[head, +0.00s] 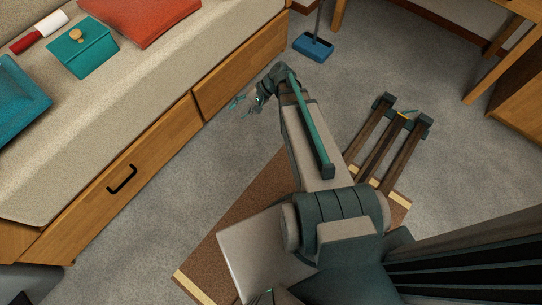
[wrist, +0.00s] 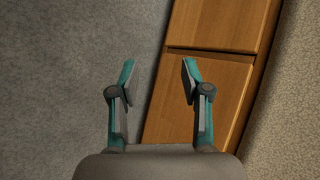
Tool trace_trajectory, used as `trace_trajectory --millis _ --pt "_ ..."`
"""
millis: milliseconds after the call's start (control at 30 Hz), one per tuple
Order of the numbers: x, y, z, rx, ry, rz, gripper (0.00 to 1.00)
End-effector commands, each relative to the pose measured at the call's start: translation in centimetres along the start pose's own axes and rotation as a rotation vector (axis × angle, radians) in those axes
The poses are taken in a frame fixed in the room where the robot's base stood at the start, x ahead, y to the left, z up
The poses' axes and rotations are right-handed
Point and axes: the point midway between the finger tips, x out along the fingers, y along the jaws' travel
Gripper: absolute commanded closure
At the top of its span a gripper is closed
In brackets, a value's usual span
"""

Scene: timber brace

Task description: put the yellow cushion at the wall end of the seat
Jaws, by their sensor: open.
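No yellow cushion shows in either view. The seat (head: 95,120) is a long bench with a beige padded top and a wooden front, running from lower left to the top of the head view. An orange-red cushion (head: 140,17) lies on its upper part, and a teal cushion (head: 18,100) lies at the left picture edge. I cannot tell which end meets a wall. My gripper (head: 243,106) is open and empty, over the floor beside the wooden front. In the wrist view, its two teal fingers (wrist: 158,68) are spread, with carpet and wooden front beyond.
A teal box with a knob (head: 82,50) and a red-and-white roller (head: 39,32) lie on the seat. A black handle (head: 122,179) sticks out from the front. A blue dustpan-like thing (head: 313,46) is on the floor at the top. Wooden furniture (head: 510,90) stands at right.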

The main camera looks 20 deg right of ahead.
Motion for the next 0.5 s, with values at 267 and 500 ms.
trace_trajectory --millis 267,500 --pt "4.4 13.2 19.8 -0.014 -0.488 0.572 0.52" --pt "1.3 18.5 26.7 -0.008 -0.683 0.882 0.52"
